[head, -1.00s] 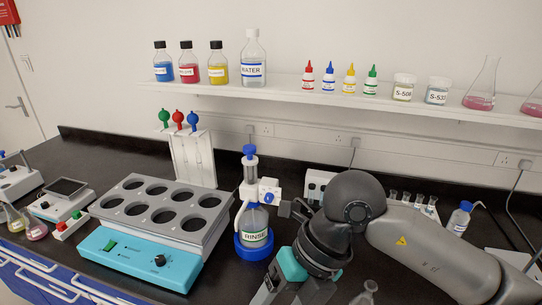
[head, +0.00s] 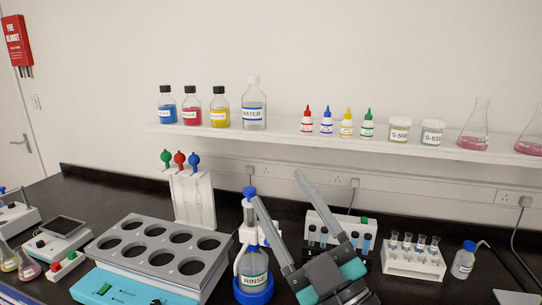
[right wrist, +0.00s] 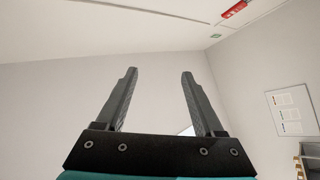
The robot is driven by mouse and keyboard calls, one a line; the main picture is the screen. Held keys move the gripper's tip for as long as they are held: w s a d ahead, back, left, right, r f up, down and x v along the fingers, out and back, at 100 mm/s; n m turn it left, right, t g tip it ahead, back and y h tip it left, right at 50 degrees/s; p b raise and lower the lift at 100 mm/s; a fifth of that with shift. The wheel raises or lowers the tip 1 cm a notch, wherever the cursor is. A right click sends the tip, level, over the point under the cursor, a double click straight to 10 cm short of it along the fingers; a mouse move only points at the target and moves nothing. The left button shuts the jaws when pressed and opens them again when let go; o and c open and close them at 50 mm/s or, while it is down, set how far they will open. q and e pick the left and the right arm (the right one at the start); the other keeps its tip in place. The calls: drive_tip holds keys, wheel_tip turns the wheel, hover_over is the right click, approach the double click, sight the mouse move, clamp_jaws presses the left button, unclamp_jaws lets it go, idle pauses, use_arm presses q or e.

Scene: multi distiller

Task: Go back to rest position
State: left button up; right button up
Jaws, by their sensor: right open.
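My right gripper (head: 279,190) shows at the bottom middle of the head view, in front of the bench items. Its two grey fingers point up and stand wide apart with nothing between them. In the right wrist view the fingers (right wrist: 156,76) are also apart and empty, with only the wall and ceiling beyond. The gripper covers part of the space right of the rinse bottle (head: 252,265). My left gripper is not in view.
A teal-fronted heating block (head: 115,285), a pipette stand (head: 193,200), a dark-vial rack (head: 340,228) and a tube rack (head: 413,262) stand on the black bench. A shelf (head: 275,134) with bottles and flasks runs above. A wash bottle (head: 464,260) stands at right.

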drive_tip(key=d+f+m+g+h, duration=0.3)
drive_tip(key=d+f+m+h, duration=0.35)
drive_tip(key=f, duration=0.45)
drive_tip(key=d+f+m+g+h, duration=0.3)
drive_tip(key=d+f+m+h, duration=0.3)
drive_tip(key=f, duration=0.5)
drive_tip(key=s+d+f+g, duration=0.2)
drive_tip(key=s+f+g, duration=0.9)
drive_tip(key=s+f, duration=0.6)
drive_tip(key=s+f+g+b, duration=0.1)
drive_tip(key=s+f+b, duration=0.15)
drive_tip(key=f, duration=1.05)
drive_tip(key=s+f+b, duration=0.1)
drive_tip(key=f+b, duration=0.2)
drive_tip(key=f, duration=1)
drive_tip(key=s+d+f+g+b, duration=0.1)
drive_tip(key=s+f+b, duration=0.4)
drive_tip(key=s+f, duration=1)
wheel_tip(320, 180, down, 4)
drive_tip(key=shift+s+d+f+n+h+b, duration=0.1)
drive_tip(key=shift+s+d+n+h+b, duration=0.1)
drive_tip(key=shift+d+n+h+b, duration=0.35)
drive_tip(key=shift+d, duration=0.15)
